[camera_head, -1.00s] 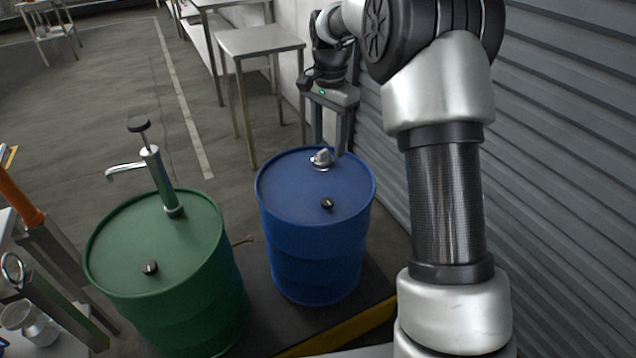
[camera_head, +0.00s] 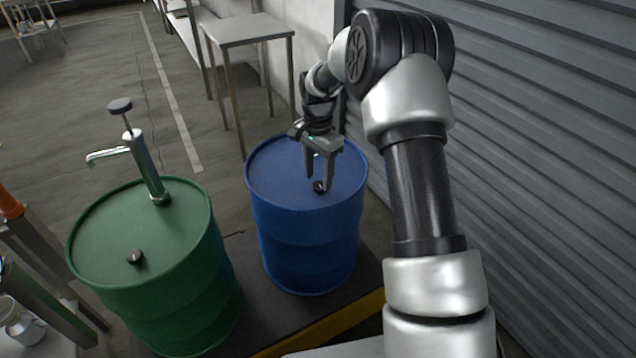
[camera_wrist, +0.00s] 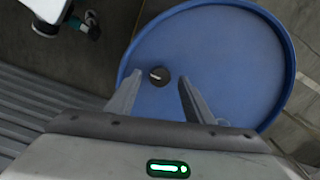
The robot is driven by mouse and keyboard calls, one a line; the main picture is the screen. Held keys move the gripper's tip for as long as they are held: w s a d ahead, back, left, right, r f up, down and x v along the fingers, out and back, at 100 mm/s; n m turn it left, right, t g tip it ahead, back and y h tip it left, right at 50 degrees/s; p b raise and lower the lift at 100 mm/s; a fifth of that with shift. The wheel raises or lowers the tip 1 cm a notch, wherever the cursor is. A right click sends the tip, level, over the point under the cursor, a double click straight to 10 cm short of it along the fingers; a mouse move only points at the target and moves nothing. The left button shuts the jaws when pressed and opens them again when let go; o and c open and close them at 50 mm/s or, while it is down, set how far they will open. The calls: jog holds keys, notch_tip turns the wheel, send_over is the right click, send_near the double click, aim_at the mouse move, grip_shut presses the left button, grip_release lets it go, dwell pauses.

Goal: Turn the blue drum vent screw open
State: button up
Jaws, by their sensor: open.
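The blue drum (camera_head: 305,245) stands upright at the centre of the head view, and its lid fills much of the wrist view (camera_wrist: 235,50). The vent screw is a small dark round knob with a pale mark on the lid (camera_head: 319,186); in the wrist view the vent screw (camera_wrist: 159,76) shows whole. My gripper (camera_head: 320,185) is open above the lid, pointing down, with its fingers on either side of the screw. In the wrist view my gripper's fingertips (camera_wrist: 154,78) are apart and the screw shows between them. Whether they touch it I cannot tell. The lid's silver fitting is mostly hidden behind my gripper.
A green drum (camera_head: 150,240) with a silver hand pump (camera_head: 147,168) and its own dark knob (camera_head: 135,257) stands to the left. A ribbed shutter wall (camera_head: 540,150) is close on the right. A metal table (camera_head: 245,30) stands behind the blue drum.

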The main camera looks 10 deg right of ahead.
jog(key=shift+f, duration=0.95)
jog(key=shift+c, duration=0.2)
jog(key=c, duration=1)
